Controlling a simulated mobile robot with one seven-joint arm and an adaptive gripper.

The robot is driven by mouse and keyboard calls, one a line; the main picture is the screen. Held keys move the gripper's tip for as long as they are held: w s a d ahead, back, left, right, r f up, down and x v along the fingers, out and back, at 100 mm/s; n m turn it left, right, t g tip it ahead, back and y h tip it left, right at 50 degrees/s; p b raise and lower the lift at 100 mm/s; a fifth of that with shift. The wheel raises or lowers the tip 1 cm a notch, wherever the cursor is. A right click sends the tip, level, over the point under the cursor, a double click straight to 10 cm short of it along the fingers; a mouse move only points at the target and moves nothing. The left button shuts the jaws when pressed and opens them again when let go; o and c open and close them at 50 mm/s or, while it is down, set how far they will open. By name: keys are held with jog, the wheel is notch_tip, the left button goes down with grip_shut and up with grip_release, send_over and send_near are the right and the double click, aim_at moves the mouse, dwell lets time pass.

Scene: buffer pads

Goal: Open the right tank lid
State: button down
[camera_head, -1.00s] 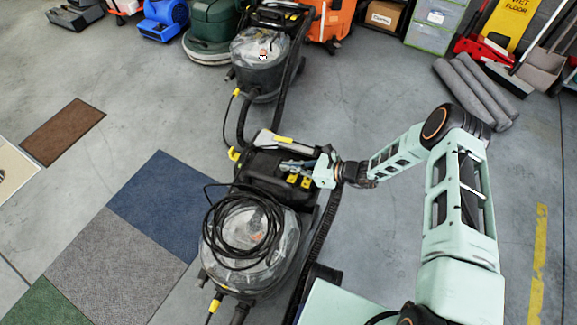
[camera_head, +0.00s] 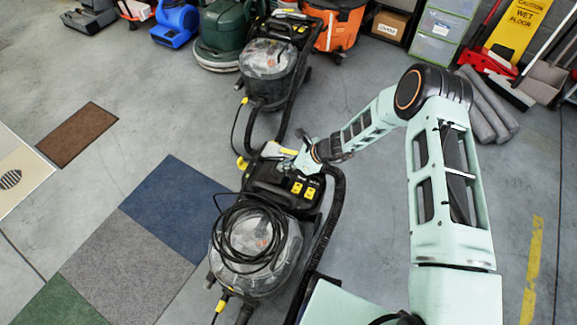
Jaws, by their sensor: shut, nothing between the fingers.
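A black carpet-cleaning machine with a clear, dome-like tank lid (camera_head: 285,252) stands in the lower middle. A coiled black cable (camera_head: 250,236) lies over the lid and hides part of it. Behind the lid is the machine's black body (camera_head: 268,180) with yellow switches (camera_head: 304,189). A second, similar machine (camera_head: 270,62) with a clear lid stands farther back. Which lid counts as the right one I cannot tell. My gripper (camera_head: 290,163) is shut and empty at the far end of the near machine's body, beside a grey part with yellow. Whether it touches is unclear.
A thick black hose (camera_head: 325,225) runs along the near machine's right side. Carpet tiles (camera_head: 128,262) and a brown mat (camera_head: 77,134) lie at left.

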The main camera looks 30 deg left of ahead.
jog(key=shift+a+r+h+p, duration=0.6)
jog(key=shift+a+r+h, duration=0.2)
jog(key=shift+r, duration=0.05)
jog(key=shift+s+a+r+p, duration=0.1)
jog(key=shift+a+r+p, duration=0.25)
jog(key=shift+a, duration=0.35)
jog(key=shift+s+a+r+p, duration=0.1)
jog(key=shift+a+r+p, duration=0.25)
jog(key=shift+a, duration=0.35)
jog(key=shift+a+r, duration=0.25)
jog(key=shift+a, duration=0.15)
jog(key=a+h+b, duration=0.4)
jog(key=a+b, duration=0.7)
jog(key=shift+s+a+f+b, duration=0.2)
jog(key=shift+s+f+b, duration=0.05)
jog(key=shift+f+b, duration=0.2)
